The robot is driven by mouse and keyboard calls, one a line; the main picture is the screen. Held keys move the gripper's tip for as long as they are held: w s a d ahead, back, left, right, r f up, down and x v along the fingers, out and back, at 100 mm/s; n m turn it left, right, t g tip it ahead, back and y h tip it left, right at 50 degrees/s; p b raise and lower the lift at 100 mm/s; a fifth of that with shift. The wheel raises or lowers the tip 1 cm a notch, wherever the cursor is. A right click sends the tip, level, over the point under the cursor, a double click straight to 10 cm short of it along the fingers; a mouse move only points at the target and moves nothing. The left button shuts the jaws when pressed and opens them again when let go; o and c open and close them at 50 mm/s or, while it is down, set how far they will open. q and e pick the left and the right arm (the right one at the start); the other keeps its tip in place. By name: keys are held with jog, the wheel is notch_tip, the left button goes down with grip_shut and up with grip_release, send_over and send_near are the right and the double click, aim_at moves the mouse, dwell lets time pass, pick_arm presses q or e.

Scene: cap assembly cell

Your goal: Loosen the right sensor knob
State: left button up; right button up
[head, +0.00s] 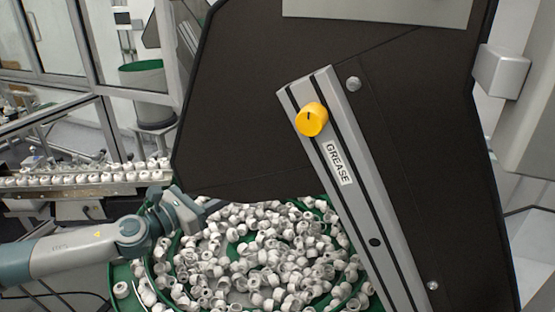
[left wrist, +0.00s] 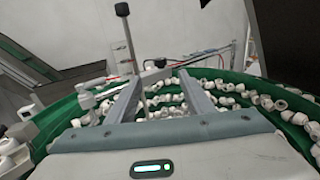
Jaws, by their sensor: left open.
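A yellow knob (head: 311,119) with a dark mark sits on a slanted grey rail (head: 352,190) labelled GREASE in the head view. It is the only such knob that I see there; I cannot tell if it is the right sensor knob. My left gripper (head: 213,207) is at the lower left of the panel, over the near-left part of the bowl of caps, well apart from the yellow knob. In the left wrist view its two fingers (left wrist: 160,82) are spread with nothing between them. A thin upright rod with a dark tip (left wrist: 122,9) stands beyond them. My right gripper is not in view.
A green bowl (left wrist: 75,103) full of white caps lies below. A large dark panel (head: 240,110) stands behind and above it. A conveyor with a row of caps (head: 85,178) runs at the left. A grey box (head: 502,71) juts out at the right.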

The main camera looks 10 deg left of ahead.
pick_arm(q)
jog(key=p+x, duration=0.6)
jog(key=x, duration=1)
jog(key=shift+a, duration=0.15)
jog(key=shift+x, duration=0.85)
jog(key=shift+c, duration=0.3)
jog(key=c, duration=1)
